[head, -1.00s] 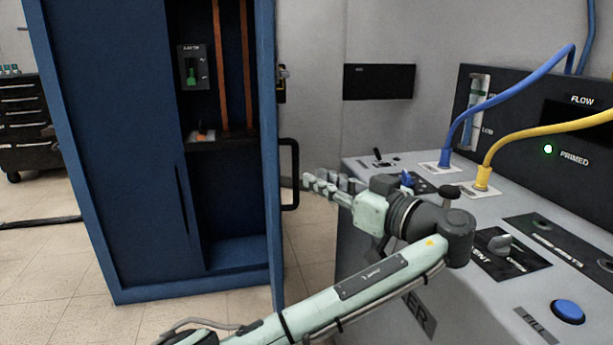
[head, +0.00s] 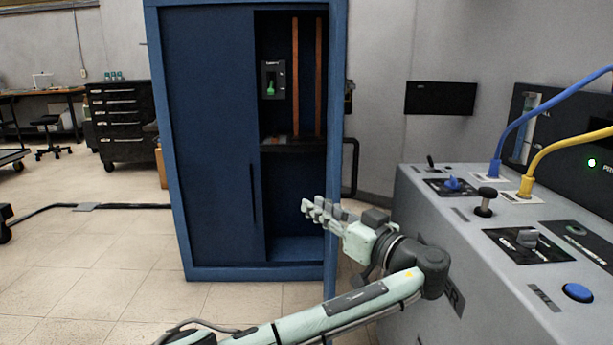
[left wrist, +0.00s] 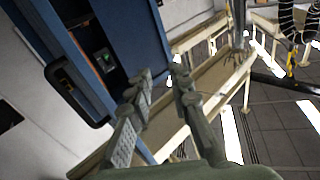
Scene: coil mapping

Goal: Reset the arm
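My left arm reaches in from the bottom of the head view. Its left gripper (head: 318,211) is in the air between the blue cabinet (head: 212,150) and the grey console (head: 450,230), in front of the cabinet's right edge. In the left wrist view the two fingers of the left gripper (left wrist: 160,95) stand apart with nothing between them. The blue cabinet also shows beyond them in that view (left wrist: 135,35). My right gripper is in neither view.
The console carries a blue button (head: 578,292), a blue cable (head: 520,122) and a yellow cable (head: 545,155). A black drawer chest (head: 124,125) stands behind at left. A dark cable (head: 130,206) crosses the floor. The tiled floor at front left is clear.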

